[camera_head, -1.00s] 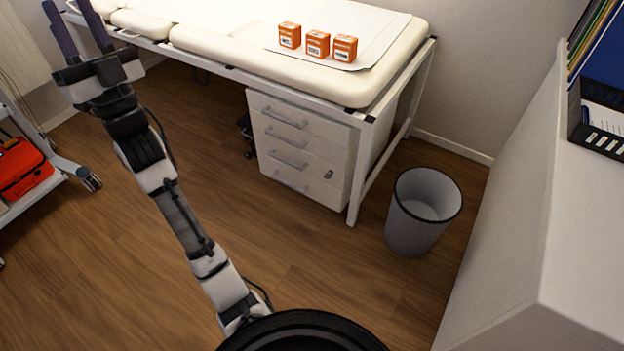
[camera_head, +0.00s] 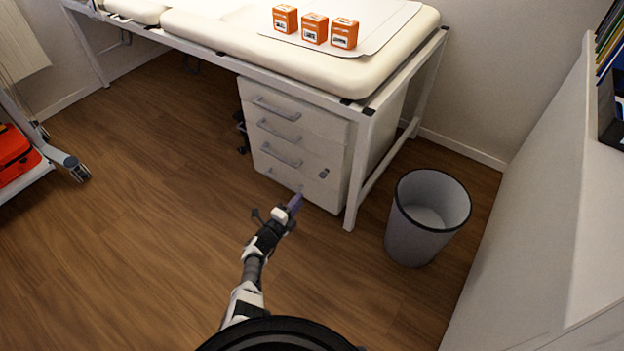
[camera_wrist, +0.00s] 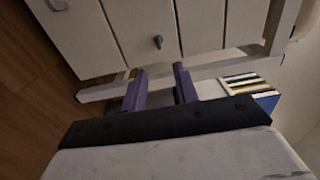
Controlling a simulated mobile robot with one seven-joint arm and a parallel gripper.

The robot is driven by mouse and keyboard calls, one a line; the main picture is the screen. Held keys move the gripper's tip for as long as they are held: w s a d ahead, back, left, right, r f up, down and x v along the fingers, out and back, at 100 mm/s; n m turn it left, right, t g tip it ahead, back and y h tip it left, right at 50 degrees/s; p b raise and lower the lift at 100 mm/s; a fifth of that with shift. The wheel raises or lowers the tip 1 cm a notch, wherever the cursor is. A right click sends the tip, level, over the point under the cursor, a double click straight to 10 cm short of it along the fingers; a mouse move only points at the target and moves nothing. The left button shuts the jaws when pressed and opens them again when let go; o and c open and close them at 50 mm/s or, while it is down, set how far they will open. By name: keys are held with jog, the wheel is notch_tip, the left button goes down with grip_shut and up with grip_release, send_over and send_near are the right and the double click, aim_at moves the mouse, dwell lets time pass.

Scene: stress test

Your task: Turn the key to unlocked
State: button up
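The key (camera_head: 323,173) is a small grey piece on the right part of the front of the white drawer cabinet (camera_head: 330,124). In the wrist view the key (camera_wrist: 158,41) sticks out from a drawer front, just past the fingertips and between them in the picture. My gripper (camera_head: 295,202) is low in front of the cabinet, to the left of and below the key in the head view. In the wrist view my gripper (camera_wrist: 159,72) has its two purple fingers apart, with nothing between them. The gripper appears apart from the key. Which way the key is turned is too small to tell.
The cabinet stands under a padded examination bed (camera_head: 220,35) with several orange boxes, one of them (camera_head: 315,28) in the middle. A table leg (camera_head: 358,180) stands right of the cabinet. A grey bin (camera_head: 425,225) is further right. The floor (camera_head: 140,230) at left is clear.

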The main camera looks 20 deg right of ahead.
aim_at(321, 177)
jog(key=shift+b+x, duration=4.65)
jog(key=shift+x, duration=2.15)
jog(key=shift+f, duration=0.15)
jog(key=shift+c, duration=0.4)
grip_shut()
